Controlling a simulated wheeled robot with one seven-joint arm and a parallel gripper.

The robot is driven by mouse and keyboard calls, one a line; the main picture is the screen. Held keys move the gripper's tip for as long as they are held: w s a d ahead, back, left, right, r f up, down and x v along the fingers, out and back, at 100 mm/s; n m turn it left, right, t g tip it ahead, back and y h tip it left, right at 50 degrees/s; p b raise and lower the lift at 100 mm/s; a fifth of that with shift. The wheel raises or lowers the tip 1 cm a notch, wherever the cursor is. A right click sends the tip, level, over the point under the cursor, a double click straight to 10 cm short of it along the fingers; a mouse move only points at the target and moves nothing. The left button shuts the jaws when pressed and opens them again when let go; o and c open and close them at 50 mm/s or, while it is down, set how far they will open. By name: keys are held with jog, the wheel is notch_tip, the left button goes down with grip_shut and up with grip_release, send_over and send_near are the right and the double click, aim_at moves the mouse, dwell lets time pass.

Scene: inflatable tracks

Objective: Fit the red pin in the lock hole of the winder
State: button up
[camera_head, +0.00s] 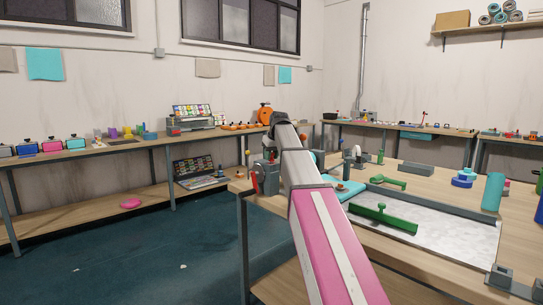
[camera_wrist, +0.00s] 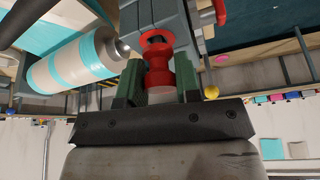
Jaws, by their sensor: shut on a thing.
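My gripper (camera_wrist: 160,88) is shut on the red pin (camera_wrist: 158,75), with a green finger on each side of it in the wrist view. The pin's rounded red body points at a grey block of the winder (camera_wrist: 189,20), where a red ring (camera_wrist: 156,38) surrounds the lock hole. The pin's far end meets or overlaps this ring; I cannot tell how deep it sits. In the head view the winder's grey and red body (camera_head: 266,178) stands at the table's left corner. My arm hides the gripper and pin there.
A turquoise and white roll (camera_wrist: 75,65) lies close to the left of the gripper in the wrist view. On the table, a green bar (camera_head: 383,218) lies on a grey-white sheet (camera_head: 455,238), and a turquoise cylinder (camera_head: 493,191) stands at the right.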

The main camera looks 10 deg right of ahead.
jog(key=shift+f, duration=0.6)
dwell(0.3)
jog(key=o, duration=1)
jog(key=shift+r, duration=0.1)
jog(key=shift+r, duration=3.4)
